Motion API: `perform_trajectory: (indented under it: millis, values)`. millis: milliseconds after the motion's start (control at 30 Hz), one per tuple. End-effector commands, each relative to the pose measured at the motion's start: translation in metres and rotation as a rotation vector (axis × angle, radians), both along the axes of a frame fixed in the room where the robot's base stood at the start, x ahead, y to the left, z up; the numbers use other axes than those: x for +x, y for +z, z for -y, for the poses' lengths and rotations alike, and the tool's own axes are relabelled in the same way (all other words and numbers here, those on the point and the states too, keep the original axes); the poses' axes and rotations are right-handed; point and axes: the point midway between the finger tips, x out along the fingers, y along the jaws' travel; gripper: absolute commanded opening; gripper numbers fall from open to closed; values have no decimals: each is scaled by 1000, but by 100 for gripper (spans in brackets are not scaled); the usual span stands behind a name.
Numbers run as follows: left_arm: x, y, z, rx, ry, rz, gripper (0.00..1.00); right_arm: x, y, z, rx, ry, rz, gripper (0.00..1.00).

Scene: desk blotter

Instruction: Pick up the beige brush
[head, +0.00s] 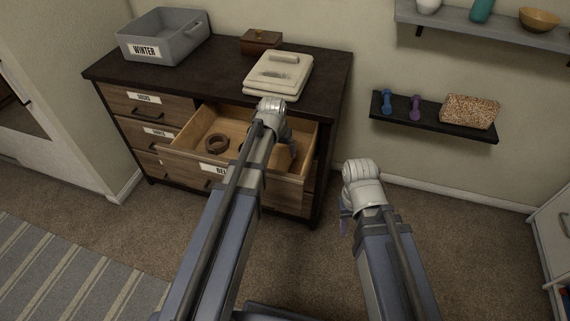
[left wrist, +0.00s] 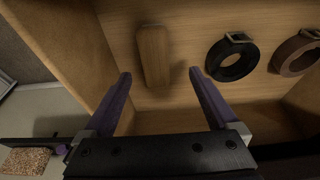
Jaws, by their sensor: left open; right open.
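The beige brush (left wrist: 153,52) is an oblong, wood-coloured block lying on the drawer floor near a side wall in the left wrist view. In the head view my left arm hides it. My left gripper (head: 291,148) reaches down into the open drawer (head: 232,176). In the left wrist view its two purple fingers (left wrist: 160,74) are apart and empty, with the brush beyond and between their tips, not gripped. My right gripper (head: 345,217) is open and empty, to the right of the dresser and above the carpet.
A black rolled belt (left wrist: 232,58) and a brown rolled belt (left wrist: 297,52) lie in the same drawer. The drawer walls are close around my left gripper. On the dresser top (head: 225,75) stand a grey bin (head: 180,42), a brown box (head: 261,42) and folded cloth (head: 277,82).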

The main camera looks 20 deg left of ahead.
Motion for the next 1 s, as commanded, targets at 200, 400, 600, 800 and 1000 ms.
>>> perform_trajectory:
  millis: [200, 400, 600, 800, 1000]
  values:
    - [6, -22, 1, 0, 0, 0, 93, 0, -22, 0, 0, 0, 0, 45]
    - [7, -22, 1, 0, 0, 0, 93, 0, -22, 0, 0, 0, 0, 45]
    - [13, -39, 5, 0, 0, 0, 93, 0, -39, 0, 0, 0, 0, 45]
    - [22, -64, 9, 0, 1, 0, 93, 0, -64, 0, 0, 0, 0, 45]
    - [25, -70, 9, 0, 0, 0, 93, 0, -70, 0, 0, 0, 0, 45]
